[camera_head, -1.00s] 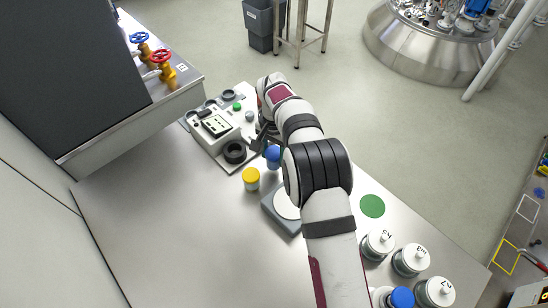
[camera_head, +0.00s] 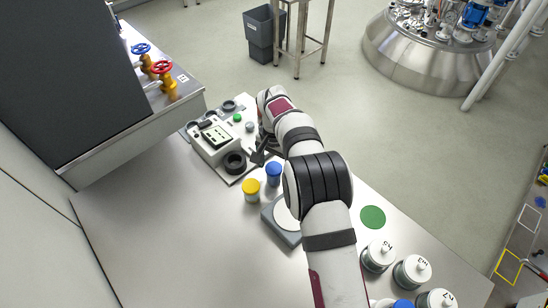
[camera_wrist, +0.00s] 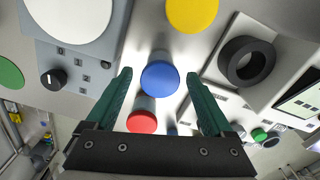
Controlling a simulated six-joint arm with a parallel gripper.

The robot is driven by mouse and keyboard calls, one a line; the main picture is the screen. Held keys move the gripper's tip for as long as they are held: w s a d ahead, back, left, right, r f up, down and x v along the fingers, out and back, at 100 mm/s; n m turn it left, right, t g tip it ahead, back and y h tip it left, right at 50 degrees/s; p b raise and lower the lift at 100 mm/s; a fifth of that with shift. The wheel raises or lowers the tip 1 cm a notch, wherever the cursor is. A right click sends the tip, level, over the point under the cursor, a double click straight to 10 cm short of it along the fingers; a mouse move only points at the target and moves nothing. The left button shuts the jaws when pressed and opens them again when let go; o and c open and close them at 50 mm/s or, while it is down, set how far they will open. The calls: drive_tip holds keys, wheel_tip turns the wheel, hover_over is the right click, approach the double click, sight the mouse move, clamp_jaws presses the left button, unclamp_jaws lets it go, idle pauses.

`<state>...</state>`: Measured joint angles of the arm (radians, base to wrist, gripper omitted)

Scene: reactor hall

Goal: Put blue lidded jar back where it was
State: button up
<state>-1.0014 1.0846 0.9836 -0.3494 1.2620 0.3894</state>
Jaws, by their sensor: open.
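The blue lidded jar (camera_head: 273,173) stands upright on the steel bench, just right of and behind the yellow-lidded jar (camera_head: 251,190) and near the grey scale. In the wrist view its blue lid (camera_wrist: 160,79) shows between the tips of my open green fingers, with a gap on both sides. My gripper (camera_head: 264,150) is just behind the jar in the head view, largely hidden by my wrist. The yellow lid (camera_wrist: 192,12) is at the top of the wrist view. A red-lidded jar (camera_wrist: 142,122) lies beyond the blue one there and is hidden in the head view.
The grey scale (camera_head: 282,230) stands in front of the jars. An instrument with a black ring (camera_head: 235,163) is to their left. A green disc (camera_head: 372,217) and several labelled jars (camera_head: 378,257) are at right, with another blue lid (camera_head: 402,303). The left bench is clear.

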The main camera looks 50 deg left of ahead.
sight(275, 168)
wheel_tip(275, 168, up, 11)
drive_tip(key=w+d+r+m, duration=0.1)
drive_tip(key=d+r, duration=0.3)
drive_tip(key=d, duration=0.5)
drive_tip(key=d+r+m, duration=0.2)
drive_tip(key=d+r, duration=0.1)
drive_tip(key=d, duration=0.5)
drive_tip(key=w+d+r+m, duration=0.1)
drive_tip(key=d+r, duration=0.3)
drive_tip(key=d, duration=0.5)
drive_tip(key=s+d+f+m+y, duration=0.1)
drive_tip(key=s+d+f+m, duration=0.1)
drive_tip(key=s+d, duration=0.6)
drive_tip(key=s+d+f+m, duration=0.2)
drive_tip(key=s+d, duration=0.6)
drive_tip(key=s, duration=0.2)
drive_tip(key=shift+s+f+m+y, duration=0.15)
drive_tip(key=shift+m+y, duration=0.15)
drive_tip(key=shift+y, duration=0.1)
